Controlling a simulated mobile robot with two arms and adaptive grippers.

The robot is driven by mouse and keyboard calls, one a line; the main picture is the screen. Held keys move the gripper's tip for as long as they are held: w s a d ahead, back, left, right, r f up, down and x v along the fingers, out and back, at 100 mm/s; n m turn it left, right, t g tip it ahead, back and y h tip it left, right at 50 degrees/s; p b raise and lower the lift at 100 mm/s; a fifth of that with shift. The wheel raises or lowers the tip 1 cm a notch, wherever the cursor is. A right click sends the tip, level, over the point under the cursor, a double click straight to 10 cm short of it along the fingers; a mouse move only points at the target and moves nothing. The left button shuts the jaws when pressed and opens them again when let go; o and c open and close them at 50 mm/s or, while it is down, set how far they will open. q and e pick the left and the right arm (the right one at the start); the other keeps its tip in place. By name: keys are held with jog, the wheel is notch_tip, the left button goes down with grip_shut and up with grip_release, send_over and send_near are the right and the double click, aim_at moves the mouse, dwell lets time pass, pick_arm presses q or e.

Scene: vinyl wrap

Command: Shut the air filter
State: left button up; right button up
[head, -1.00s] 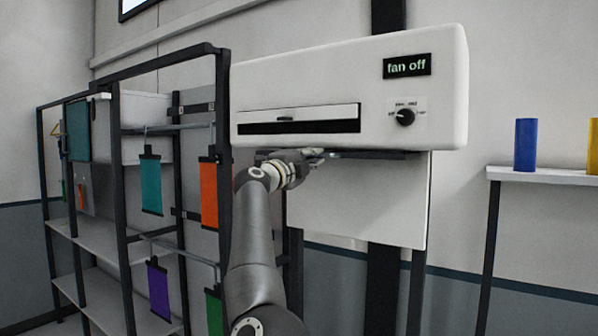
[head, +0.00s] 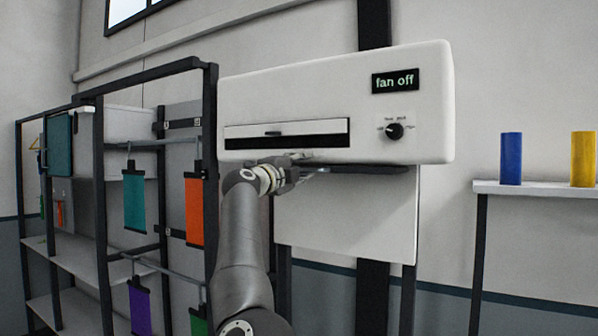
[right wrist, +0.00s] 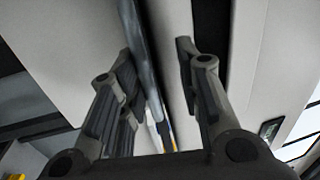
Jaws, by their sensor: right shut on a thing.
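The white air filter unit (head: 400,150) is mounted on the wall, with a lit "fan off" display (head: 395,80) and a round black knob (head: 394,131). Its front has a long white flap (head: 310,128) with a small dark handle (head: 273,133). A black gap (head: 300,142) shows below the flap. My right gripper (head: 306,162) is at the unit's lower edge, below the gap. The exact contact is hard to see. My left gripper is out of view.
A dark ledge (head: 370,169) runs under the unit. A black rack (head: 211,130) with hanging teal (head: 134,202) and orange (head: 194,210) vinyl sheets stands close at left. A shelf (head: 540,188) with blue and yellow rolls is at right.

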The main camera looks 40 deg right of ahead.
jog(key=shift+s+a+r, duration=0.15)
jog(key=shift+s+r, duration=0.05)
jog(key=shift+r, duration=0.35)
jog(key=shift+a+f, duration=0.25)
jog(key=shift+f, duration=0.05)
jog(key=v, duration=1.1)
jog(key=shift+f, duration=0.4)
